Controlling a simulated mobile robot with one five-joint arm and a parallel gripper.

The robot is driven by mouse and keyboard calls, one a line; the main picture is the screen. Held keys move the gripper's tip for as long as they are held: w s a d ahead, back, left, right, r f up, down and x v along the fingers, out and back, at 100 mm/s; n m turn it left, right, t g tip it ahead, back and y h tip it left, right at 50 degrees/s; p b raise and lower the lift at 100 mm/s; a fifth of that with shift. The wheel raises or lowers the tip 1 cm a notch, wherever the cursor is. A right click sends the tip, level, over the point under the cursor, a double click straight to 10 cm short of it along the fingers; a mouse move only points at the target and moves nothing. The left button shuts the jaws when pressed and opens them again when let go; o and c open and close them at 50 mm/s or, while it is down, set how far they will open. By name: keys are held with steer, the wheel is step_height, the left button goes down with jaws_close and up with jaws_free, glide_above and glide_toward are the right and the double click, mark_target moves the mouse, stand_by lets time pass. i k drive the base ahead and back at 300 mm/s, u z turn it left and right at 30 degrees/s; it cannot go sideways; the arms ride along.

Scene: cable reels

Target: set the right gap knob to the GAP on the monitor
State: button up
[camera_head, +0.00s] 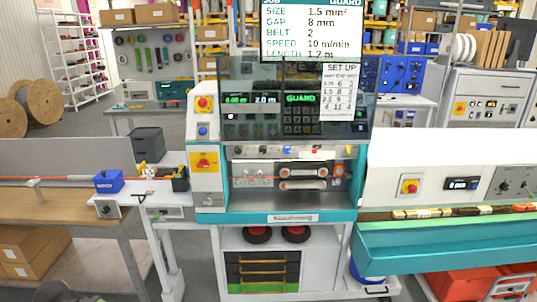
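The monitor (311,28) at the top centre reads SIZE 1.5 mm², GAP 8 mm, BELT 2, SPEED 10 m/min and LENGTH 1.2 m; its top line is cut off. Below it stands the teal and white cable machine (285,217). A row of small coloured knobs (289,150) runs above its open bay, which holds two pale belt units (302,177). The knobs' labels and settings are too small to read, so I cannot tell which is the right gap knob. My gripper is not in view.
A SET UP sheet (340,92) hangs on the machine's dark guard, beside green displays reading GUARD. A wooden bench (60,207) stands left, and a teal trough (450,245) juts out right.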

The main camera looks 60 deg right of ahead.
mark_target(263, 149)
steer(key=z, duration=0.1)
steer(key=i, duration=0.95)
steer(key=u, duration=0.05)
